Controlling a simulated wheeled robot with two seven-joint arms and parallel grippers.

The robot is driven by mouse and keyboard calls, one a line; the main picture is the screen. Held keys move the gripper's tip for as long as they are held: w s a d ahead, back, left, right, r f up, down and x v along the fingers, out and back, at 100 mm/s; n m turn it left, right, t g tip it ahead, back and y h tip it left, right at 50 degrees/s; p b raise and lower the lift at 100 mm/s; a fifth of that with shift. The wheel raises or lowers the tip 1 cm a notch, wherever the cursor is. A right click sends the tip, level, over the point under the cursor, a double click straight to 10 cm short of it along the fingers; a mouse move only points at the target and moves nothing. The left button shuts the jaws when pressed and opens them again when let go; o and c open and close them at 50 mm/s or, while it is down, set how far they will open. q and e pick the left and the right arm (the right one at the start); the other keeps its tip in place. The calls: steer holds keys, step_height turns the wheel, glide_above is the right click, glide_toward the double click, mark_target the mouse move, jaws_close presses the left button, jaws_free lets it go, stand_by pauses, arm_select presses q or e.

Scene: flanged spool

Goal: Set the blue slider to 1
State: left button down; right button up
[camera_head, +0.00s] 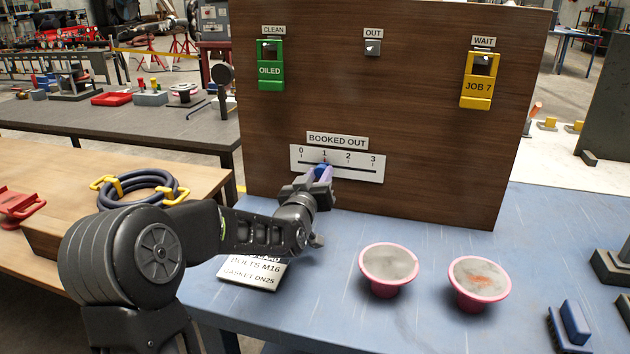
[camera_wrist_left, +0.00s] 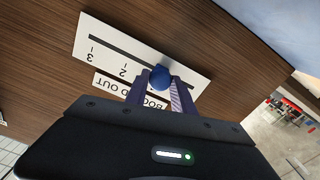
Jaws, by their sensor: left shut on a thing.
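The white scale plate (camera_head: 360,168) marked 0 to 3 sits on the wooden board under the sign "BOOKED OUT" (camera_head: 337,140). The blue slider (camera_head: 322,171) is mostly hidden behind my left gripper (camera_head: 318,180) in the head view, close below the mark 1. In the left wrist view the slider's round blue knob (camera_wrist_left: 159,77) is between the fingertips of my left gripper (camera_wrist_left: 162,88), which is shut on it. The plate (camera_wrist_left: 110,52) shows the marks 2 and 3 there; the mark 1 is hidden. My right gripper is not in view.
Tags hang on the board: green "OILED" (camera_head: 270,72) and yellow "JOB 7" (camera_head: 478,92). The "OUT" hook (camera_head: 372,47) is bare. Two pink-rimmed spools (camera_head: 389,271) (camera_head: 479,283) stand on the blue table (camera_head: 420,325). A printed card (camera_head: 250,273) lies under my left arm.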

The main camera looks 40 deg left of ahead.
arm_select(q)
steer(key=c, duration=1.1)
jaws_free()
steer(key=shift+a, duration=0.1)
steer(key=shift+o, duration=0.2)
steer(key=shift+s, duration=0.1)
steer(key=b+v, duration=0.1)
steer(key=v, duration=0.6)
steer(key=shift+s, duration=0.35)
